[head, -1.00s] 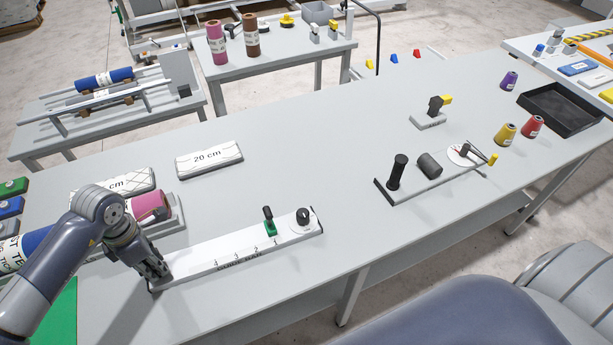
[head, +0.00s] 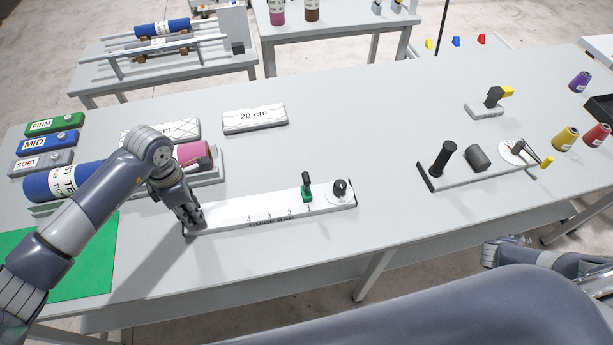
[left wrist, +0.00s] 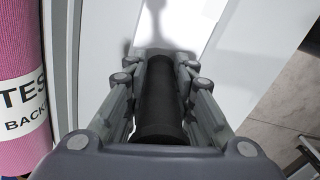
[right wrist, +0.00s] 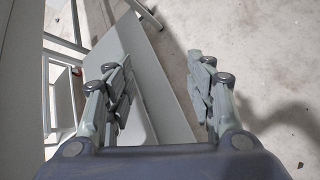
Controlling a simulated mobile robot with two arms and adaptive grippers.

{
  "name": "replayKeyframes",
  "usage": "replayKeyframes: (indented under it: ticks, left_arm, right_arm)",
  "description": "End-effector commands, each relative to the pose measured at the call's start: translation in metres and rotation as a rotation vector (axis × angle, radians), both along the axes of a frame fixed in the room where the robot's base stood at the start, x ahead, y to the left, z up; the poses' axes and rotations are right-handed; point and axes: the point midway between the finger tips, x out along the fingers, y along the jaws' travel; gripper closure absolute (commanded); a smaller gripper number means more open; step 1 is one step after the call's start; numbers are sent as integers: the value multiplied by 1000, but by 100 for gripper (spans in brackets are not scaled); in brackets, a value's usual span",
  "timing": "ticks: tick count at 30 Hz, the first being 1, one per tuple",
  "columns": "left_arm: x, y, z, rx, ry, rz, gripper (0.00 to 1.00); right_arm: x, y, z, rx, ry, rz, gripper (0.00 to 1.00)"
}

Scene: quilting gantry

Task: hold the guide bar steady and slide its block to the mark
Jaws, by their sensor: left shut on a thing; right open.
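The white guide bar (head: 262,212) lies on the table with numbers 1 to 4 printed along it. Its green block (head: 307,194) with a dark upright handle sits near the number 1, beside a black knob (head: 340,188) at the right end. My left gripper (head: 190,216) is at the bar's left end. In the left wrist view it is shut on a black upright post (left wrist: 160,95) of the bar. The mark itself is too small to tell.
A blue roll (head: 60,181) and a pink roll (head: 195,154) lie left behind the bar. A white 20 cm block (head: 254,118) is behind it. The table between is clear.

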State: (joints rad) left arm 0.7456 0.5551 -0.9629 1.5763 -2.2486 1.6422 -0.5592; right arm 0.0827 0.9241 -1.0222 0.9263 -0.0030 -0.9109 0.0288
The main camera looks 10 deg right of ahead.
Motion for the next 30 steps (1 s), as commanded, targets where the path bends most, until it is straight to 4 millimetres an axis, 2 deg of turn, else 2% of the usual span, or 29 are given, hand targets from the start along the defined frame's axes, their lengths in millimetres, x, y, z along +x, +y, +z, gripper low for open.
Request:
replayKeyframes:
  ticks: [1,6,8,10,13,19,21,22,24,26,30]
  left_arm:
    - [-6,-1,-7,1,17,-3,100]
    - [-6,-1,-7,1,17,-3,100]
    - [-6,-1,-7,1,17,-3,100]
    - [-6,-1,-7,1,17,-3,100]
    - [-6,-1,-7,1,17,-4,100]
    - [-6,-1,-7,1,17,-4,100]
    - [-6,-1,-7,1,17,-4,100]
    - [-6,-1,-7,1,17,-4,100]
    - [-6,-1,-7,0,16,-4,100]
    - [-6,-1,-7,1,17,-4,100]
    - [-6,-1,-7,1,16,-4,100]
  right_arm:
    - [2,-27,27,-71,18,13,50]
    - [-5,-94,111,-284,84,28,50]
    - [-7,-112,142,-354,104,27,50]
    - [-1,-129,181,-437,116,19,50]
    - [29,-133,235,-527,106,-2,50]
    - [107,-106,333,-614,44,-81,50]
    - [134,-85,360,-604,20,-111,50]
    - [147,-72,367,-583,10,-120,50]
    - [175,-32,363,-499,6,-123,50]
    - [194,-1,354,-430,12,-110,50]
    - [235,75,336,-260,25,-56,50]
